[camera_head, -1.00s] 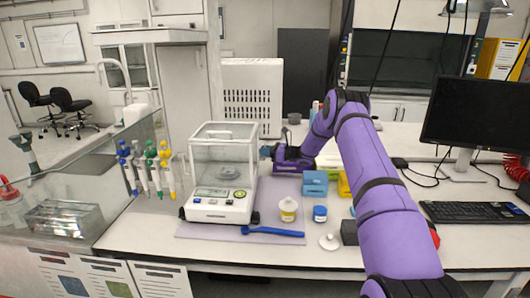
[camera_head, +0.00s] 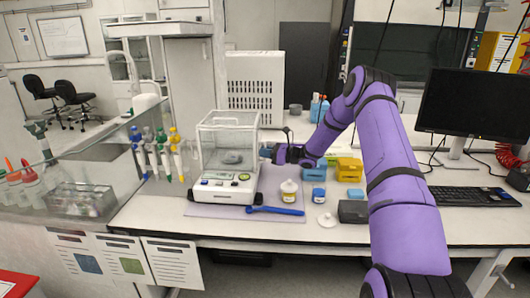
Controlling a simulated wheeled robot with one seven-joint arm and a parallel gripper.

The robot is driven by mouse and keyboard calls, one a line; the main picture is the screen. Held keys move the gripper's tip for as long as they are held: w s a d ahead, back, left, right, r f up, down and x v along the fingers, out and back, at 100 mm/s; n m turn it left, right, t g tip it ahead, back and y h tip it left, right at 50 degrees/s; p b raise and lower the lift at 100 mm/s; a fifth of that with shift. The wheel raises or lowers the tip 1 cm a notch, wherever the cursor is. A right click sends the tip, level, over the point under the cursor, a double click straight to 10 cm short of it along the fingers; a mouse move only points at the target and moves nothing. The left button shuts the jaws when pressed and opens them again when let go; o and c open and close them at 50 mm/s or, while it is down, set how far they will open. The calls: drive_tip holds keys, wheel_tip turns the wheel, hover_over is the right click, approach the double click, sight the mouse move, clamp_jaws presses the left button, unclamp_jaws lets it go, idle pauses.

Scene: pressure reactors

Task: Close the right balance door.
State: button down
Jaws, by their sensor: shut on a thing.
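The balance (camera_head: 225,190) stands on a mat on the bench, left of centre. It has a clear glass draft shield (camera_head: 222,133) over a white base with a small display. A grey weighing pan shows inside the shield. My gripper (camera_head: 267,152) reaches in from the right and is at the shield's right side, near its rear edge. It is shut on the edge or handle of the right balance door. The door itself is too small and clear to tell how far it stands open.
Blue and yellow blocks (camera_head: 349,170) sit under my arm. Pipettes (camera_head: 162,158) stand to the left. A monitor (camera_head: 474,105) is at right.

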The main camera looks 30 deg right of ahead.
drive_tip(key=shift+s+a+f, duration=0.1)
drive_tip(key=shift+s+f, duration=0.05)
drive_tip(key=shift+s, duration=0.05)
drive_tip(key=c, duration=1.2)
unclamp_jaws()
drive_tip(key=shift+s, duration=0.1)
drive_tip(key=v, duration=1)
drive_tip(key=shift+s+d, duration=0.2)
drive_tip(key=shift+d, duration=0.1)
